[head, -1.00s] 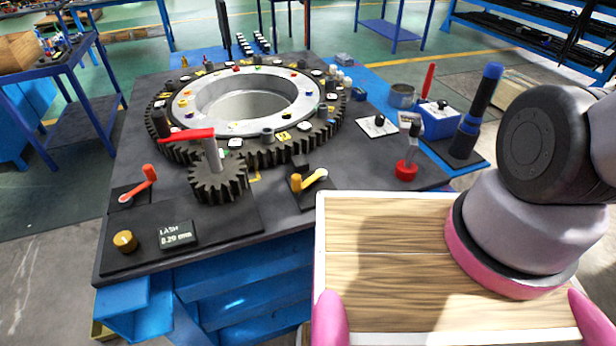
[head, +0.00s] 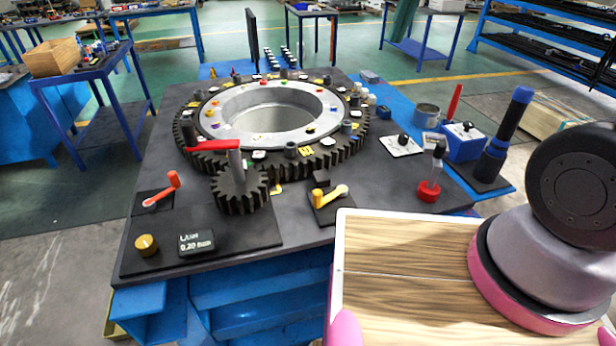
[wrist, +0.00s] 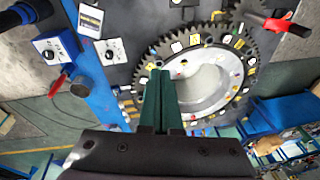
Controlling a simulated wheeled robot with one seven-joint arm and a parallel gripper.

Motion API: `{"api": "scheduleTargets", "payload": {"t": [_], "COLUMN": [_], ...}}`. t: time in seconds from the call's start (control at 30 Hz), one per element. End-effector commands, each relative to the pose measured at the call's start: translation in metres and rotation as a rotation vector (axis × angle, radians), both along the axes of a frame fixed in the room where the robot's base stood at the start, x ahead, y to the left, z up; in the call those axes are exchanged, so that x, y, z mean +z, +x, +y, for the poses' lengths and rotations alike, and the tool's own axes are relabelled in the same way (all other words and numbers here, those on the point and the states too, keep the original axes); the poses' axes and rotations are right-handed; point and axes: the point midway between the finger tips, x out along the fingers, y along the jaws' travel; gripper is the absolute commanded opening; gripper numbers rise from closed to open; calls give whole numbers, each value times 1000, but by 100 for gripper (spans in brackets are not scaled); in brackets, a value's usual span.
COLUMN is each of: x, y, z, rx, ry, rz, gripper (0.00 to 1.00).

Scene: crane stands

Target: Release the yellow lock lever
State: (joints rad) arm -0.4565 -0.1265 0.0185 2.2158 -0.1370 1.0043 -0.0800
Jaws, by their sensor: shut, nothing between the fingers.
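The yellow lock lever (head: 332,195) lies on a small dark plate at the front edge of the dark table, just right of the small pinion gear (head: 240,190). Its upright yellow knob is at the left end, and its arm points right. I cannot make it out in the wrist view. My gripper (wrist: 157,75) shows only in the wrist view, with its green fingers together and empty. There it appears over the large ring gear's edge, apart from the lever. In the head view my arm is at the right and the gripper is hidden.
The large ring gear (head: 350,140) fills the table's middle. A red handle (head: 213,146) tops the pinion. A red lever (head: 163,190), brass knob (head: 146,244) and display (head: 197,242) are front left. A red-based tool (head: 429,188) and blue box (head: 464,142) stand right.

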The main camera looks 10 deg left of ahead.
Motion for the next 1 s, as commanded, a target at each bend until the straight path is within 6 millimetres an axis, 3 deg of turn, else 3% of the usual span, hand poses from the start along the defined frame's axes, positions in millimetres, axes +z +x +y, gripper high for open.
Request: {"api": "scheduleTargets", "payload": {"t": [0.03,0.27,0.6,0.8,1.0], "x": [-12,-62,-150,-185,-196], "y": [1,-3,-39,-60,-67], "z": [17,82,169,195,203], "rx": [46,236,503,596,627], "ry": [-21,-114,-260,-316,-335], "rz": [28,122,240,277,287], "gripper": [0,0,0,0,0]}}
